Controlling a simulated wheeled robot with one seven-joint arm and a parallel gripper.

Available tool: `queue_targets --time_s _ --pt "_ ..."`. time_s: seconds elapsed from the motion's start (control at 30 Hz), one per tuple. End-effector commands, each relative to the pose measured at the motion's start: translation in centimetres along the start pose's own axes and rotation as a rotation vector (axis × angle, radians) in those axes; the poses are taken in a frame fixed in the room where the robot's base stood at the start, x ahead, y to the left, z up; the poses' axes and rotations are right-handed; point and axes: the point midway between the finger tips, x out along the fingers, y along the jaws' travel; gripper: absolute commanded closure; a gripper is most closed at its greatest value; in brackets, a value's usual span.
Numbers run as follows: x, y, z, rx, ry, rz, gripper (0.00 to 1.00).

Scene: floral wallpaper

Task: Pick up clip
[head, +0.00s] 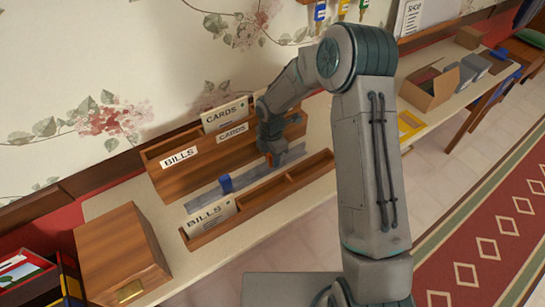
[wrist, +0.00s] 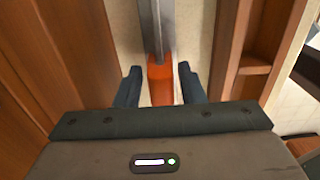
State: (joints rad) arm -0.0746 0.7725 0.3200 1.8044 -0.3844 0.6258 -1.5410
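An orange clip (wrist: 160,88) sits at the near end of a grey metal strip in the wrist view. It also shows as a small orange patch (head: 268,159) below my gripper in the head view. A blue clip (head: 225,183) stands on the grey strip (head: 204,194) further left. My gripper (wrist: 159,75) points down over the strip. Its two dark fingers are apart, one on each side of the orange clip, with a narrow gap on both sides. In the head view my wrist hides part of this spot.
A wooden rack (head: 200,170) with cards and bills stands behind the strip, and a divided wooden tray (head: 262,200) in front. A wooden box (head: 120,255) is at the left. Open cardboard (head: 432,90) and a yellow frame (head: 409,124) lie to the right.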

Motion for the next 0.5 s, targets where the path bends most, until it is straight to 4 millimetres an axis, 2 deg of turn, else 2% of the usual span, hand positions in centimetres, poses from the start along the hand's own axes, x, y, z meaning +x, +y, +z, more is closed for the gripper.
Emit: queue_targets --time_s 0.03,0.1,0.5 --pt "-0.01 0.0 0.0 0.0 0.0 0.0 0.79" --pt "-0.02 0.0 0.0 0.0 0.0 0.0 0.98" --pt "-0.33 0.1 0.03 0.0 0.0 0.003 0.99"
